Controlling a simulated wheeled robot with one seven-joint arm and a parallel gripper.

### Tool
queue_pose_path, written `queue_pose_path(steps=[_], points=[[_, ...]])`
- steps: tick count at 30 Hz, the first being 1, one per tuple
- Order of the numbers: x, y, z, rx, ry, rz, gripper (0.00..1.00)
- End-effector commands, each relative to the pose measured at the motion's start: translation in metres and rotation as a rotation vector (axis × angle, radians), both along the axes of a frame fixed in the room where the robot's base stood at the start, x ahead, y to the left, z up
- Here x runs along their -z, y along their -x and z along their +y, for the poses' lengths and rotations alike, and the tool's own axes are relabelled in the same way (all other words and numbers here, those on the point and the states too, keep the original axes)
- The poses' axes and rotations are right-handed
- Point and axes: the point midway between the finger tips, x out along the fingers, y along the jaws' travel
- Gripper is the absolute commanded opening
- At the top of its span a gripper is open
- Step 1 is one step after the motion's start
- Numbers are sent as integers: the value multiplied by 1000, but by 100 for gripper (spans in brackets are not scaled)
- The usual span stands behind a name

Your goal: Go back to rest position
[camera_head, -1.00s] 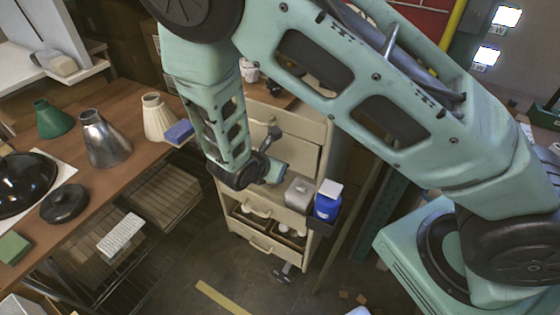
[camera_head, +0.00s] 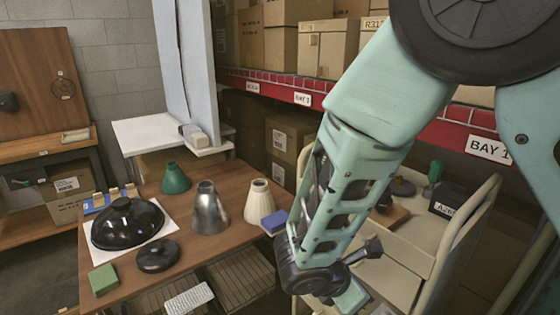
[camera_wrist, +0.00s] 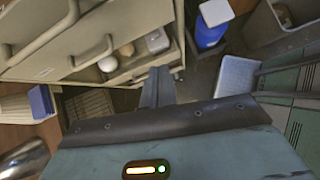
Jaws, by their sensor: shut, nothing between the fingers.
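My gripper shows in the wrist view (camera_wrist: 158,88) as closed grey fingers with nothing between them. It points down past the drawers of a beige cabinet (camera_wrist: 90,35). In the head view my arm hangs in front of the same cabinet (camera_head: 385,265), and the gripper's fingertips there are hard to make out. On the wooden table (camera_head: 130,275) to the left stand a green cone shade (camera_head: 175,179), a metal cone shade (camera_head: 209,210) and a cream cone shade (camera_head: 258,203). A black dome shade (camera_head: 127,222) lies on a white sheet, with a black disc base (camera_head: 158,255) beside it.
A blue block (camera_head: 274,221) sits at the table's right edge, near my arm. A green block (camera_head: 103,280) lies at the front left. Shelves with cardboard boxes (camera_head: 322,48) stand behind. The wrist view shows a blue container (camera_wrist: 211,28) beside the cabinet.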

Motion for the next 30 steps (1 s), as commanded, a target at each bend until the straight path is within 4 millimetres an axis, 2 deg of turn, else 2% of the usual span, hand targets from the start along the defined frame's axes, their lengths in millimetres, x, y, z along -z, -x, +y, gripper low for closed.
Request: queue_pose_path(steps=[1,9,15,21,30], points=[[-13,13,-1,96,-76,-7,0],[-73,103,9,703,-492,-37,0],[-105,149,20,1054,-704,-72,0],[-116,167,26,1213,-791,-91,0],[-117,169,27,1229,-798,-91,0]])
